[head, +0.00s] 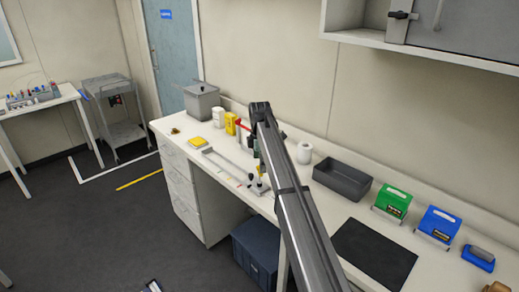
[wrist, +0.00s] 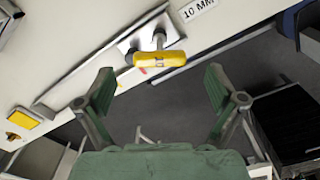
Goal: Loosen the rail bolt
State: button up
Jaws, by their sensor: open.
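The rail (head: 228,167) is a pale strip lying along the bench, and it also shows in the wrist view (wrist: 100,58). A yellow handle (wrist: 160,59) with a grey shaft sits over the plate at the rail's end, and it shows small in the head view (head: 260,188). I cannot make out a separate bolt head. My gripper (wrist: 160,88) is open and empty. Its green fingers are spread to either side of the yellow handle in the wrist view, apart from it. In the head view my arm hides most of the gripper.
A "10 MM" label (wrist: 195,9) lies beside the handle. A yellow pad (head: 198,142), yellow container (head: 230,123) and grey lidded bin (head: 202,101) stand left of the arm. A dark tray (head: 342,180), green box (head: 392,202) and black mat (head: 374,254) are to the right.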

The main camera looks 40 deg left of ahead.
aim_at(259, 184)
jog(key=shift+f+p, duration=0.4)
jog(key=shift+f, duration=1.6)
jog(key=c, duration=1.3)
